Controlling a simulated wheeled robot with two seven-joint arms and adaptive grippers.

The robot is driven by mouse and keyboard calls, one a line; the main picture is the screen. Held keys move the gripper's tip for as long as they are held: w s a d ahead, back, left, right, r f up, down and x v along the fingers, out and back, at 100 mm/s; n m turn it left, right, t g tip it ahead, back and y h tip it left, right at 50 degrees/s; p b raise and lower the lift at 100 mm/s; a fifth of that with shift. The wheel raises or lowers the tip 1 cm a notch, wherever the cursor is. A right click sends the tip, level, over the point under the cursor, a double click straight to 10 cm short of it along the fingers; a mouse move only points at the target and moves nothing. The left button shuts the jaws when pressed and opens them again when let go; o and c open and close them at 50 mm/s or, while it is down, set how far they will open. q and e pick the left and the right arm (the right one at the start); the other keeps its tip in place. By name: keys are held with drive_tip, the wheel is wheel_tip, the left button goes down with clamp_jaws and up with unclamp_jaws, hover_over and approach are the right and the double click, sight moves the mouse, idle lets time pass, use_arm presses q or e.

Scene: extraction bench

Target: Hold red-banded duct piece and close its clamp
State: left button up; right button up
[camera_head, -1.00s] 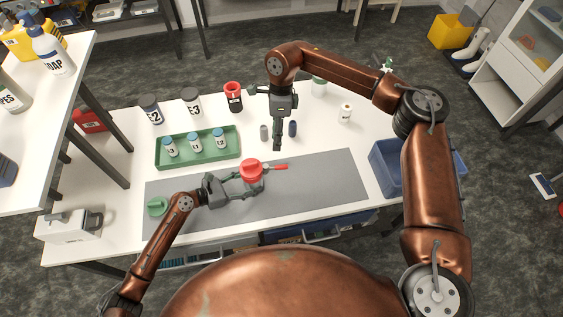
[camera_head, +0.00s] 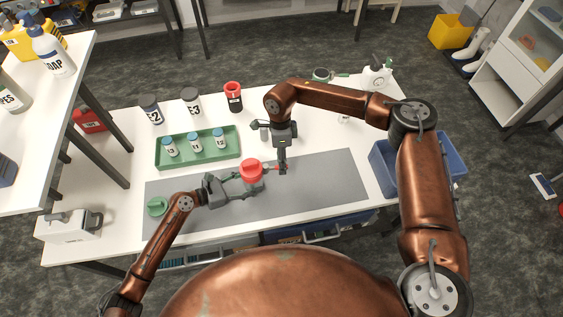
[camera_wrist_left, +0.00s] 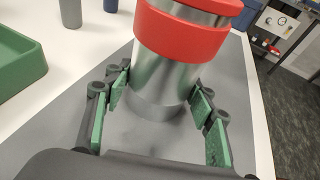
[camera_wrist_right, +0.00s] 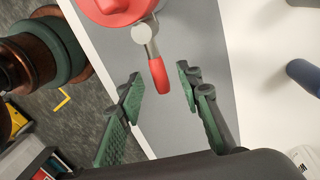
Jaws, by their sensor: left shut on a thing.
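The red-banded duct piece (camera_head: 251,171) stands upright on the grey mat. In the left wrist view it is a metal cylinder with a red band (camera_wrist_left: 183,35). My left gripper (camera_head: 236,181) is shut on its lower metal part, with one green pad (camera_wrist_left: 119,92) against each side. The clamp's lever with its red handle (camera_wrist_right: 157,74) sticks out from the duct piece toward my right gripper. My right gripper (camera_wrist_right: 161,85) is open, and the handle's end lies between its fingertips, apart from both pads. In the head view my right gripper (camera_head: 282,170) covers most of the handle.
A green tray (camera_head: 236,157) with several small bottles stands behind the mat (camera_head: 325,185). Dark-lidded jars and a red-topped container (camera_head: 233,97) stand at the back. A blue bin (camera_head: 388,178) is at the right. A green-topped item (camera_head: 157,206) is at the mat's left end.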

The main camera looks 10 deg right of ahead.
drive_tip(key=shift+f, duration=0.1)
drive_tip(key=shift+c, duration=0.5)
clamp_jaws()
